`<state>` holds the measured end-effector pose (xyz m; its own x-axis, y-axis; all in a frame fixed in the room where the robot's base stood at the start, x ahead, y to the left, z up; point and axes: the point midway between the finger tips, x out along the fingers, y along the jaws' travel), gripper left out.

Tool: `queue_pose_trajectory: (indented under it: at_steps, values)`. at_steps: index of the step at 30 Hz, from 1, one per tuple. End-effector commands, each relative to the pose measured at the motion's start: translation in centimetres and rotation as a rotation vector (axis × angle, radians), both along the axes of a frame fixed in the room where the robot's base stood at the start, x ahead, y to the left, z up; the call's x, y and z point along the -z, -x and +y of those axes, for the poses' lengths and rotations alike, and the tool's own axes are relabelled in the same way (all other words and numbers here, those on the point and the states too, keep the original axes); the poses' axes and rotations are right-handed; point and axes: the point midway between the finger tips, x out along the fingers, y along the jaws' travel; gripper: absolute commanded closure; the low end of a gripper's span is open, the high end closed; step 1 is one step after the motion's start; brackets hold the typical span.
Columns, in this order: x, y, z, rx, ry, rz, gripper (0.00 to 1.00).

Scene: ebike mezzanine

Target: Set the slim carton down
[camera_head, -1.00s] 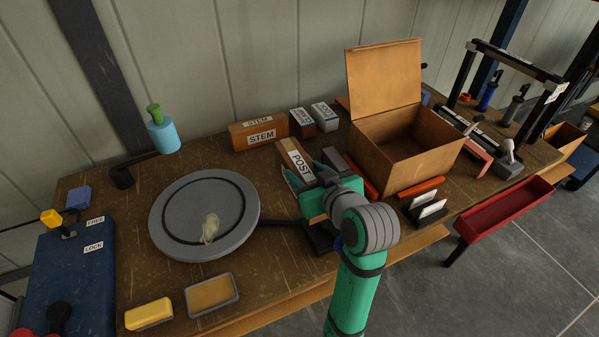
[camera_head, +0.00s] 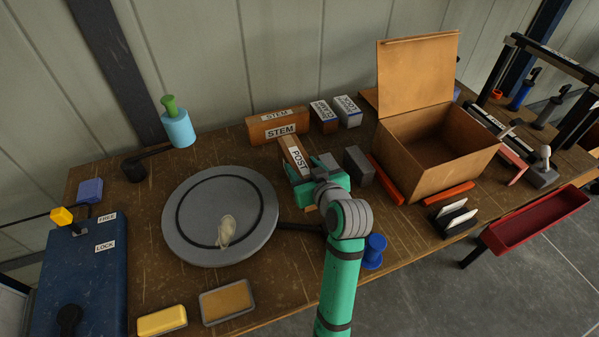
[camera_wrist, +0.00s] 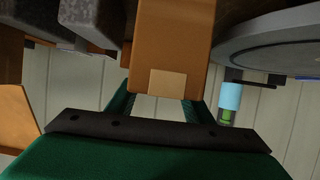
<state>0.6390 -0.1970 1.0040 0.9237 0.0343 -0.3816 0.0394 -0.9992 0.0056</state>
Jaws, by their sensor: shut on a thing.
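The slim carton is the long brown box with a white POST label (camera_head: 297,158), in front of the STEM box. My gripper (camera_head: 313,179) is shut on the near end of this carton. In the wrist view the carton (camera_wrist: 172,45) runs up between my two fingers, with a paler square patch on its near end. My wrist and fingers hide part of the carton in the head view. I cannot tell whether its underside touches the workbench (camera_head: 140,230).
The STEM box (camera_head: 278,124), two small labelled boxes (camera_head: 335,113) and a grey block (camera_head: 358,165) stand close around the carton. A round grey turntable (camera_head: 190,245) is to the left, an open cardboard box (camera_head: 420,165) to the right. A blue spool (camera_head: 375,250) is beside my arm.

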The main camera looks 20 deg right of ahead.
Motion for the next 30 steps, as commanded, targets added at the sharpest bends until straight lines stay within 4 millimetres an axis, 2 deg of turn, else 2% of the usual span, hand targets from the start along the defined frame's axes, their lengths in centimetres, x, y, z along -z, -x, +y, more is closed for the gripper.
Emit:
queue_pose_trajectory:
  at_steps: [7,20,21,22,30]
  values:
    - [3.2,0.0,-0.2,0.004,-0.002,0.001,0.9]
    - [3.7,0.0,-0.4,0.008,0.0,-0.001,0.9]
    - [3.8,0.0,-0.4,0.007,-0.001,0.001,0.44]
    - [3.7,0.0,-0.4,0.007,0.0,0.001,0.37]
    - [3.7,0.0,-0.3,0.006,-0.001,0.001,0.35]
